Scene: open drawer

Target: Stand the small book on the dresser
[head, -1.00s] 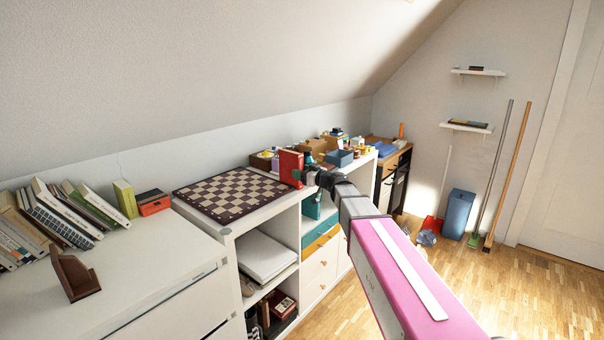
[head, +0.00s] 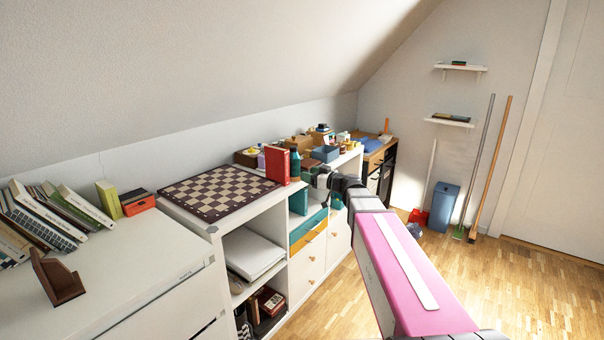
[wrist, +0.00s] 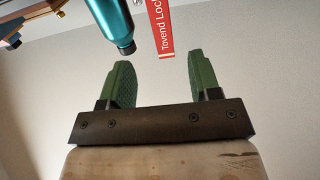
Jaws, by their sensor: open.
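The small red book (head: 277,164) stands upright on the white shelf unit (head: 236,221), at the right end of the chessboard. In the wrist view the red book (wrist: 161,28) shows its lettered face beyond my fingers, at the top middle. My gripper (wrist: 153,82) is open, with two green fingers apart and nothing between them. In the head view my gripper is to the right of the book and apart from it, its fingers hard to make out. I cannot tell which furniture the dresser is; a white drawer cabinet (head: 120,262) stands at the left.
A teal bottle (head: 295,164) stands right beside the book; it also shows in the wrist view (wrist: 112,22). A chessboard (head: 220,190) covers the unit's left top. Boxes (head: 325,153) crowd behind. Books and a brown bookend (head: 60,280) sit on the left cabinet.

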